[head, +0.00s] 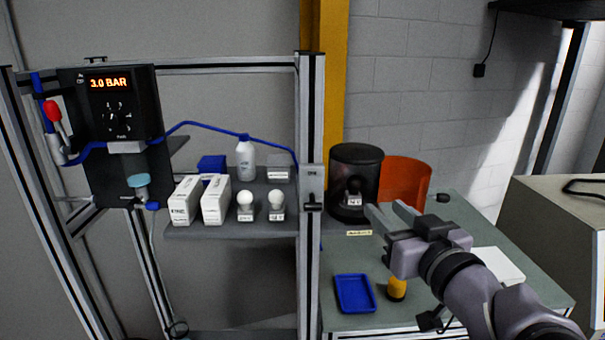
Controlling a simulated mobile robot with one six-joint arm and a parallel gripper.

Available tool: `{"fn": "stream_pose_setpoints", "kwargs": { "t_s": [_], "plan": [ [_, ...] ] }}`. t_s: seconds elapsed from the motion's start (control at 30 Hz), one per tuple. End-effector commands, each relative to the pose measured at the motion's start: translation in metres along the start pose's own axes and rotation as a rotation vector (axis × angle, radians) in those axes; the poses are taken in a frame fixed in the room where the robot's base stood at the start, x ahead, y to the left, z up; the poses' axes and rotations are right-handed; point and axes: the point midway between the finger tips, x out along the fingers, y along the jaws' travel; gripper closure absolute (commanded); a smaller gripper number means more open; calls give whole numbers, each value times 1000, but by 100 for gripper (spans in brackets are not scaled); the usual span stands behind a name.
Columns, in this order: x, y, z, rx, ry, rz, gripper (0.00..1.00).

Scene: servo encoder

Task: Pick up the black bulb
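The black bulb (354,187) appears as a dark rounded shape above a small white label, inside or at the opening of a black cylinder (355,155) on the green table. Its outline is hard to make out against the dark cylinder. My gripper (388,211) is to the right of and slightly below the bulb in the head view. Its two fingers are spread apart and point toward the cylinder, with nothing seen between them. I cannot tell how far the fingertips are from the bulb in depth.
Two white bulbs (260,204), white boxes (215,200) and a white bottle (245,160) stand on the grey shelf (240,230). A metal post (311,250) is left of the cylinder. An orange container (405,178), blue tray (355,294) and yellow object (397,289) are nearby.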

Motion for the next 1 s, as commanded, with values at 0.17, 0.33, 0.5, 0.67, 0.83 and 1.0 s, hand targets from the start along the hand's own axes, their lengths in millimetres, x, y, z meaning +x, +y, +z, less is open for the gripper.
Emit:
{"fn": "stream_pose_setpoints", "kwargs": {
  "t_s": [0.17,0.33,0.5,0.67,0.83,1.0],
  "plan": [
    [56,-1,3,1,-3,-3,62],
    [84,0,2,1,-1,1,62],
    [108,-2,2,1,-3,0,62],
    [136,-3,3,0,-1,2,62],
    [141,-2,4,-1,0,4,62],
    [140,-2,4,-1,0,4,77]
  ]
}}
